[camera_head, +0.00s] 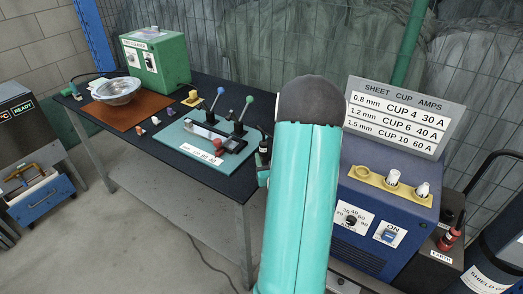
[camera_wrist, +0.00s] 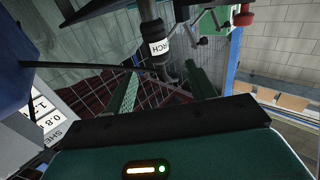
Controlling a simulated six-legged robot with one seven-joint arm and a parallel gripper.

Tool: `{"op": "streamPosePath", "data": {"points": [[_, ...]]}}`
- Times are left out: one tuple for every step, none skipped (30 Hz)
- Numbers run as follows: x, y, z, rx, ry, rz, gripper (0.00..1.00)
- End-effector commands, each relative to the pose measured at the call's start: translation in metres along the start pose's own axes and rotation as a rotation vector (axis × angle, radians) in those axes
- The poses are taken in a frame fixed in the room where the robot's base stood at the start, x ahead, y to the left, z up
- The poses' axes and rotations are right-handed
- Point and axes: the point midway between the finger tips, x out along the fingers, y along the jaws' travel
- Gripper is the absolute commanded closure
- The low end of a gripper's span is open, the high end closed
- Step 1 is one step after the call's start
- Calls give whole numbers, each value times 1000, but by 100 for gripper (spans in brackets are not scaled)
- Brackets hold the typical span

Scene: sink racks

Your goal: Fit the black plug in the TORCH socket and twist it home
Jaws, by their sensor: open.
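In the wrist view a black cylindrical plug (camera_wrist: 152,28) has a white band whose visible letters end in "RCH". A dark hooked piece shows at its lower end. My gripper (camera_wrist: 162,70) is open, its two green fingers apart. The plug lies in line with the gap, near and seemingly beyond the fingertips; I cannot tell whether it touches them. In the head view my teal arm hides most of the gripper, and a small dark piece with a pale patch (camera_head: 264,150) shows left of the arm. I cannot make out the TORCH socket in either view.
A blue power unit (camera_head: 355,247) with a dial and an ON switch stands right of my arm, under a cup-amps sign (camera_head: 399,115). A dark bench (camera_head: 205,85) with a lever fixture (camera_head: 219,136), a metal bowl (camera_head: 117,91) and a green box (camera_head: 157,60) lies left.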

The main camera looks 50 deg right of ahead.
Motion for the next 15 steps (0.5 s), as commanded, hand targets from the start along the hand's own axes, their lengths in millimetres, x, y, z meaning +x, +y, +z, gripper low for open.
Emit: {"op": "streamPosePath", "data": {"points": [[6, -1, 0, 0, 1, -1, 45], [8, -1, 0, 1, 1, -1, 45], [11, -2, 0, 1, 0, -1, 45], [13, -2, 0, 1, 0, -1, 45], [14, -2, 0, 1, -1, -1, 45], [18, -2, 0, 1, 0, -1, 45], [21, -2, 0, 1, 1, -1, 45], [26, -2, 0, 0, 1, -2, 45], [32, -2, 0, 1, 1, -2, 45], [37, -2, -1, 1, 2, -2, 45], [42, -2, -1, 1, 1, -2, 45], [48, -2, -1, 1, 1, -3, 45], [52, -2, 0, 1, 0, -4, 45], [56, -3, -1, 1, 1, -4, 45], [61, -4, -1, 1, 0, -4, 45]]}}
